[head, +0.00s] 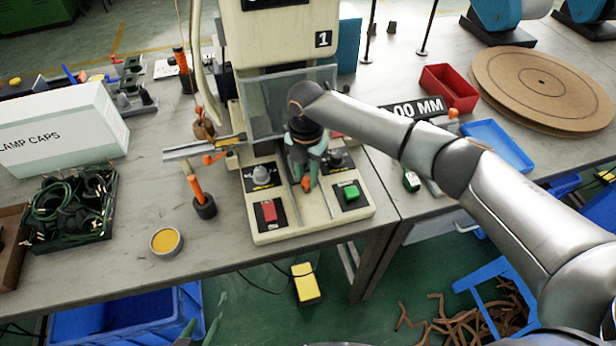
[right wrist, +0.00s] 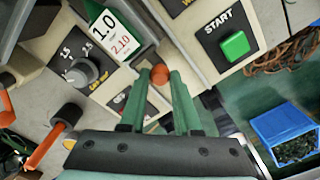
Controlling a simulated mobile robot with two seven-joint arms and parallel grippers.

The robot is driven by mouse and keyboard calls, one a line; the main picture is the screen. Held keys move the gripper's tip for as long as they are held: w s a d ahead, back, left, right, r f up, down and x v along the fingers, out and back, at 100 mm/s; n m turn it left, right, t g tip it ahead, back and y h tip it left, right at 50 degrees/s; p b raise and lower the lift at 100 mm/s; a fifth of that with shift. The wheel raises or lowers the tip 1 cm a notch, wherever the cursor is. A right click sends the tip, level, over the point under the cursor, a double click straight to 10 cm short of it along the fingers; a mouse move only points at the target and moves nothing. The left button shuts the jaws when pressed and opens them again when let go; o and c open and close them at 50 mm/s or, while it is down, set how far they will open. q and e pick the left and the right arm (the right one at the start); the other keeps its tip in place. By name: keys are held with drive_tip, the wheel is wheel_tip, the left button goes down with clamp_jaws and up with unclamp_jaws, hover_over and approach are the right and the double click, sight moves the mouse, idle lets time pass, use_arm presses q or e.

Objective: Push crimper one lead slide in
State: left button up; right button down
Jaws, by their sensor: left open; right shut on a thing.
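Crimper one (head: 275,70) is the cream machine marked 1 on the bench. My right arm reaches over it from the right, and my right gripper (head: 306,182) points down at the middle of its base, between the two control panels. In the right wrist view, its green fingers (right wrist: 168,95) are shut on a round orange knob (right wrist: 160,74), likely the lead slide's handle. The slide's body is mostly hidden by the gripper. My left gripper (head: 200,330) shows only as green fingertips at the bottom edge, apart and empty, below the bench front.
A green START button (right wrist: 235,45) and a grey dial (right wrist: 84,72) flank the right gripper. A red button (head: 269,211) is on the base. An orange-handled tool (head: 200,195) stands left. A yellow tin (head: 166,241) and a tray of green leads (head: 70,205) lie further left.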

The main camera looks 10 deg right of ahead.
drive_tip(key=shift+w+r, duration=0.2)
drive_tip(key=shift+w, duration=0.15)
drive_tip(key=c, duration=0.9)
unclamp_jaws()
wheel_tip(320, 180, up, 12)
drive_tip(key=shift+s+r, duration=0.15)
drive_tip(key=shift+r, duration=0.05)
drive_tip(key=shift+f, duration=0.1)
